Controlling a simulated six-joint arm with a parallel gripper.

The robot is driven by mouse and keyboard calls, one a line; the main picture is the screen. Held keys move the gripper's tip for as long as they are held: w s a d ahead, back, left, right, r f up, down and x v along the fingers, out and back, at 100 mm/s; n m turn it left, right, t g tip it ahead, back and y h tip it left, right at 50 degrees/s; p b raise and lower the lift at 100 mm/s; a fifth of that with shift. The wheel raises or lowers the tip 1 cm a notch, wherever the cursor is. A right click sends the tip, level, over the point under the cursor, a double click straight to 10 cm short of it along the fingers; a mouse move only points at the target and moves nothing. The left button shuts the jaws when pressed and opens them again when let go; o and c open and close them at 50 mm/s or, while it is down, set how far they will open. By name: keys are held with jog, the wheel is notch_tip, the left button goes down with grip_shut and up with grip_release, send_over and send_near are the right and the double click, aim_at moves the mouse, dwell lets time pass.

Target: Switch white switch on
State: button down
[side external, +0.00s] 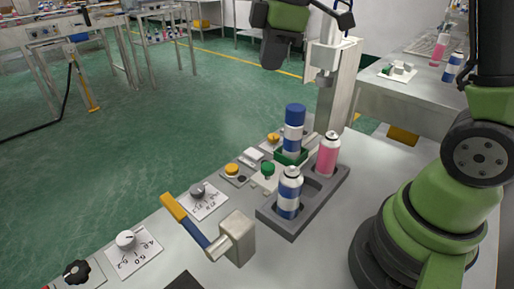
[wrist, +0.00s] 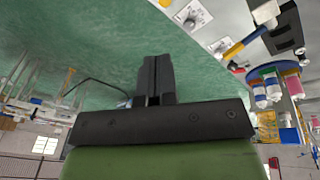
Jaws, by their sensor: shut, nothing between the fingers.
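In the side external view a small white switch (side external: 251,156) sits on the grey bench, behind a yellow button (side external: 232,169) and left of the can holder. Whether it is on or off is too small to tell. My gripper (wrist: 153,62) shows in the wrist view with its two dark fingers together and nothing between them. It points out over the green floor and touches nothing. In the side external view my arm hangs at the top, above and behind the bench; the fingers are not clear there. I cannot make out the switch in the wrist view.
A yellow-and-blue lever (side external: 187,221) stands in front of the switch. A green button (side external: 268,169) and several dials are nearby. A white column (side external: 334,90) rises behind the cans.

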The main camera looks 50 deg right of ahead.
aim_at(253, 154)
jog(key=w+d+f+n+g, duration=0.2)
jog(key=w+f+n, duration=0.4)
jog(key=f, duration=0.5)
jog(key=shift+w+d+n+g+h, duration=0.3)
jog(key=shift+d+n, duration=0.5)
jog(key=shift+n, duration=0.2)
jog(key=shift+f, duration=0.15)
notch_tip(253, 154, down, 14)
jog(key=shift+r, duration=0.1)
jog(key=shift+s+f, duration=0.1)
jog(key=shift+f, duration=0.1)
jog(key=shift+w+r, duration=0.3)
jog(key=shift+w, duration=0.45)
